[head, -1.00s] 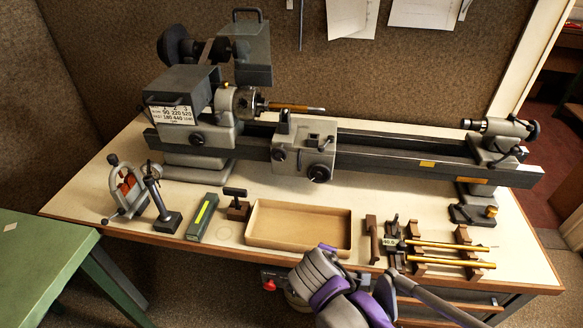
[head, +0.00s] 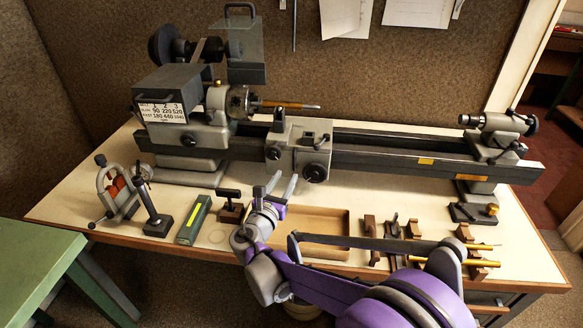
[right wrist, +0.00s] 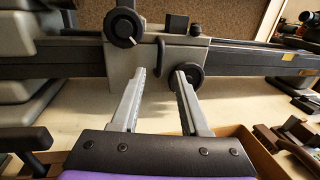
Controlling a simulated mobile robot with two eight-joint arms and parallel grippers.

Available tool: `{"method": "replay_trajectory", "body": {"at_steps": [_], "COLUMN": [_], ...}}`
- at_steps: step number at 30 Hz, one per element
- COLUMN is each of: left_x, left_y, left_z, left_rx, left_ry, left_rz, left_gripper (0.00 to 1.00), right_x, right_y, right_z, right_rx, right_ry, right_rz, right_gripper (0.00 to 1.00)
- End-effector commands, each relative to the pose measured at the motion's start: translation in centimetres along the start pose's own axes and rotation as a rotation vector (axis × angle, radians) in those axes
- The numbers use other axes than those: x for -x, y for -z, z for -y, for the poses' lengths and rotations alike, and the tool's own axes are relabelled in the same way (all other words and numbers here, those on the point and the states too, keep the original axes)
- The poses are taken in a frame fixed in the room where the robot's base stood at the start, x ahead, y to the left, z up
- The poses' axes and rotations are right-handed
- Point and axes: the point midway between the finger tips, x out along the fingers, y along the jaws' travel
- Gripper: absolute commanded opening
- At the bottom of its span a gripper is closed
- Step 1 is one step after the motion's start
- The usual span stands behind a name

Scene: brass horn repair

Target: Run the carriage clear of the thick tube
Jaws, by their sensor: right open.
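The grey carriage (head: 290,150) sits on the lathe bed, below and in front of the free end of a brass tube (head: 285,105) held in the chuck (head: 238,102). The carriage has a black handwheel (head: 315,172) at its lower right and a smaller knob at its left. My right gripper (head: 282,178) is open and empty, pointing at the carriage front from over the bench. In the right wrist view, its fingers (right wrist: 160,76) reach toward the carriage (right wrist: 148,58); the right fingertip overlaps the left edge of the handwheel (right wrist: 190,86). Contact cannot be told. My left gripper is out of view.
A tailstock (head: 495,135) stands at the right end of the bed (head: 400,152), with clear bed between it and the carriage. A shallow tray (head: 325,220), partly behind my arm, and wooden rests with brass tubes (head: 482,262) lie along the bench front.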

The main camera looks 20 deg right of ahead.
Motion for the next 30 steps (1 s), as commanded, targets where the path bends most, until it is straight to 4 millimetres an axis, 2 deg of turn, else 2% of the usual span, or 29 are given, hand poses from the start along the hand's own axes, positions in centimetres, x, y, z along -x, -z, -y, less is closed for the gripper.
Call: {"method": "replay_trajectory", "body": {"at_steps": [3,9,14,21,23,29,30], "left_x": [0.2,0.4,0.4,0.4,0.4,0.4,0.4], "left_y": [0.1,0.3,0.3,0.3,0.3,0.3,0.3], "left_z": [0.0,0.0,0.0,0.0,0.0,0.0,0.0], "left_rx": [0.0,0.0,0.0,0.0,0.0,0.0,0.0], "left_ry": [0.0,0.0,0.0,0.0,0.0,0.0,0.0], "left_rz": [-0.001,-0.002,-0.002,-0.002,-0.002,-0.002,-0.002], "left_gripper": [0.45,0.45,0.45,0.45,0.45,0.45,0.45], "right_x": [-2.4,-5.0,-5.7,-5.8,-5.8,-5.7,-5.7], "right_y": [-0.1,0.0,0.0,0.0,0.0,0.0,0.0], "right_z": [0.1,0.1,0.1,0.1,0.1,0.1,0.1], "right_rx": [-0.001,-0.002,-0.002,-0.002,-0.002,-0.002,-0.002], "right_ry": [0.004,0.002,0.001,0.0,0.0,0.0,0.0], "right_rz": [0.0,-0.001,-0.001,-0.001,-0.001,-0.001,-0.001], "right_gripper": [0.45,0.45,0.45,0.45,0.36,0.0,0.0]}}
